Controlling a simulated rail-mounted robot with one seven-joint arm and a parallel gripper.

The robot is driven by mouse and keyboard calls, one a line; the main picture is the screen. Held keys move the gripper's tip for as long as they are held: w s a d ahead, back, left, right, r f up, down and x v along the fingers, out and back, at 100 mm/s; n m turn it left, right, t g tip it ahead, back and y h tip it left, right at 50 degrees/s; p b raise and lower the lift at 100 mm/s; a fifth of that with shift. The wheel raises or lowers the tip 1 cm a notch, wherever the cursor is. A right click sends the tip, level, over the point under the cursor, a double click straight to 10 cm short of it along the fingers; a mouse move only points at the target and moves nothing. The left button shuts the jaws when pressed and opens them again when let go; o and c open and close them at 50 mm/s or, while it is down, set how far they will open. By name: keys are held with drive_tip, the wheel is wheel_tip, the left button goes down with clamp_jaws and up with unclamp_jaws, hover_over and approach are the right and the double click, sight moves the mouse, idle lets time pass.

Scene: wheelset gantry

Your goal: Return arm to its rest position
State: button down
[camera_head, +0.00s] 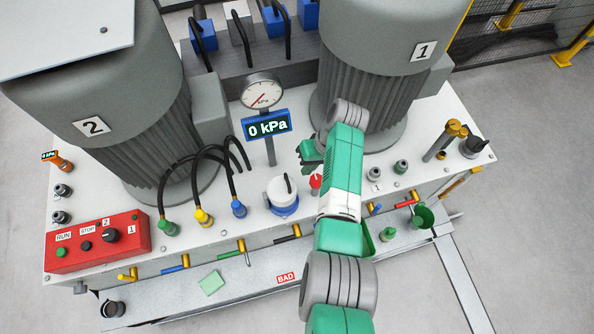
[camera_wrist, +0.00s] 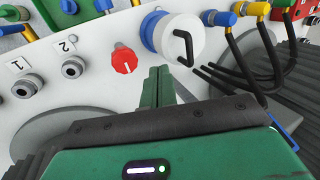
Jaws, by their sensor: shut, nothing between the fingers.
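My green arm reaches up over the middle right of the white machine deck (camera_head: 120,212) in the head view. My gripper (camera_head: 306,152) points left there, in front of motor 1 (camera_head: 365,75). In the wrist view my gripper (camera_wrist: 161,78) has its two green fingers together, with nothing between them. The fingertips lie just below the red knob (camera_wrist: 124,59) and the white-and-blue round cap with a black handle (camera_wrist: 172,38) in that view. I cannot tell the exact gap to the deck.
The gauge (camera_head: 262,91) and its 0 kPa display (camera_head: 267,125) stand left of my gripper. Cables with green, yellow and blue plugs (camera_head: 204,217) arch farther left. A red control box (camera_head: 97,242) sits at front left. Open floor (camera_head: 540,200) lies right.

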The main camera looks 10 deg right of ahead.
drive_tip(key=d+r+b, duration=0.1)
drive_tip(key=d, duration=0.5)
drive_tip(key=shift+w+d+r+b, duration=0.25)
drive_tip(key=shift+w+r+b, duration=0.05)
drive_tip(key=shift+w, duration=0.05)
